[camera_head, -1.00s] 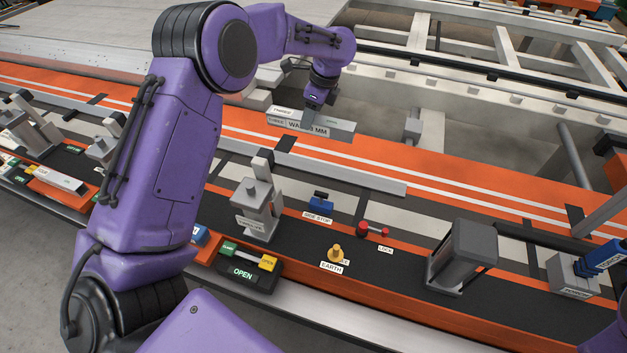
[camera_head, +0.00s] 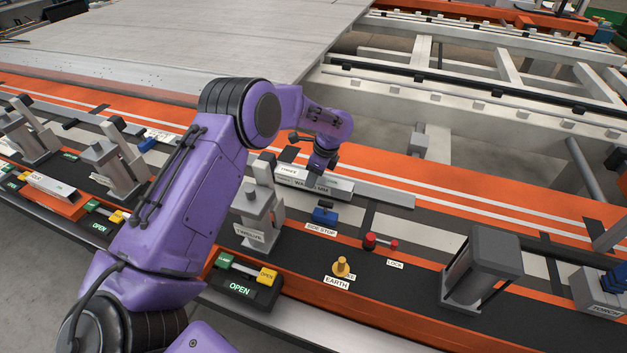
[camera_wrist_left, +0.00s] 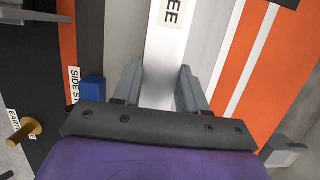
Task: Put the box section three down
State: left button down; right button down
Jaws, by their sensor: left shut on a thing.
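The box section three (camera_head: 313,181) is a pale metal bar with a printed label. In the head view it lies level just above or on the jig bed, behind the blue side stop (camera_head: 324,214); I cannot tell whether it touches. My left gripper (camera_head: 317,174) is over it from above, shut on it. In the left wrist view the box section (camera_wrist_left: 168,60) runs between the two grey fingers (camera_wrist_left: 160,88), with part of its lettering showing. The side stop (camera_wrist_left: 93,88) is just left of the fingers there. My right gripper is not in view.
A grey clamp post (camera_head: 258,212) stands left of the side stop. A red lock handle (camera_head: 371,241) and a yellow earth knob (camera_head: 341,266) are nearer. A larger grey block (camera_head: 484,265) stands at right. An OPEN switch box (camera_head: 241,288) sits at the front edge.

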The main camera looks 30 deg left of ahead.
aim_at(324, 180)
pick_arm(q)
jog(key=shift+f, duration=1.15)
jog(key=c, duration=0.6)
grip_release()
jog(key=shift+f, duration=0.1)
jog(key=b+v, duration=0.1)
jog(key=v, duration=1.1)
jog(key=shift+b, duration=0.3)
jog(key=shift+s, duration=0.1)
